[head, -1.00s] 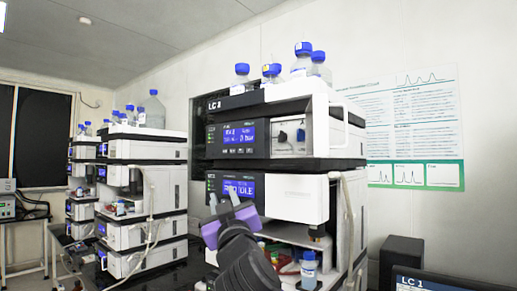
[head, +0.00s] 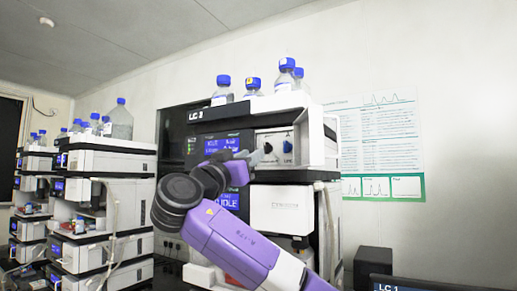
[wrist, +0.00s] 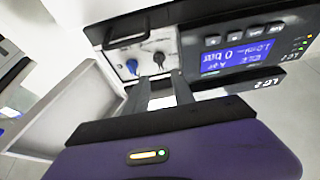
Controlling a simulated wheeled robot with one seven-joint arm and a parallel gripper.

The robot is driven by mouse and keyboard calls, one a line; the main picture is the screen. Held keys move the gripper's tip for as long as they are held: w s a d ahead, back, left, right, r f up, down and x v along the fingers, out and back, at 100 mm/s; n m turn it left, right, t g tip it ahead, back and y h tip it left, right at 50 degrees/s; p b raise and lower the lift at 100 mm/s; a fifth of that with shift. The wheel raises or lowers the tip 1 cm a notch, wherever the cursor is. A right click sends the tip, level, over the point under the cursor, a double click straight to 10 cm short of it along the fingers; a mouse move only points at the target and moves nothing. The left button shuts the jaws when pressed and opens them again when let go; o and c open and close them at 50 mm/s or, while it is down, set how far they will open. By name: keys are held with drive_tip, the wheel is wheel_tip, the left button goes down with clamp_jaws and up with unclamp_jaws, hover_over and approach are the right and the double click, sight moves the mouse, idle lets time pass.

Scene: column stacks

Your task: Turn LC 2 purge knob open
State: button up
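The LC 2 stack (head: 205,116) stands at centre in the head view. Its upper module has a white panel with a dark knob (head: 268,147) at left and a blue knob (head: 288,146) at right. The labels under them are too small to read. In the wrist view the module appears upside down, with the dark knob (wrist: 158,59) and the blue knob (wrist: 132,66) side by side. My gripper (head: 252,157) is raised by the panel's left edge. In the wrist view its fingers (wrist: 161,77) are apart, with the dark knob just beyond the gap; contact cannot be told.
Blue-capped bottles (head: 223,88) stand on top of the stack. Another instrument stack (head: 100,190) stands at left.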

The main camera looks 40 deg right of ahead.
sight(265, 146)
drive_tip(key=p+x, duration=0.1)
drive_tip(key=x, duration=0.2)
drive_tip(key=p+x, duration=0.1)
drive_tip(key=x, duration=0.2)
drive_tip(key=shift+r, duration=0.25)
drive_tip(key=shift+w+d+r, duration=0.1)
drive_tip(key=shift+w+d, duration=0.15)
drive_tip(key=shift+d, duration=0.35)
clamp_jaws()
